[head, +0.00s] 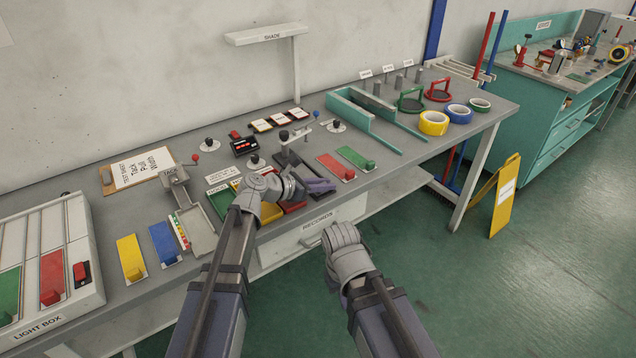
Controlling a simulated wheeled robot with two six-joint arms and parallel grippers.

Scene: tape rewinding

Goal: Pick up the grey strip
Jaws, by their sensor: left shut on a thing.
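My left gripper (292,187) is over the front middle of the bench, above the small coloured trays. It is shut on a flat purple-grey piece (319,186), which looks like the grey strip and sticks out to the right of the fingers. Its near end is hidden by the gripper, and I cannot tell whether it touches the bench. My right gripper (341,236) is lower, in front of the bench edge, just right of the drawer handle. Its fingers are seen from behind, so its opening is not clear.
Red (336,167) and green (355,158) strips lie right of the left gripper. Yellow (131,257) and blue (165,243) strips lie left. A dark lever stand (296,158) is close behind it. Tape rolls (433,123) stand at the right end.

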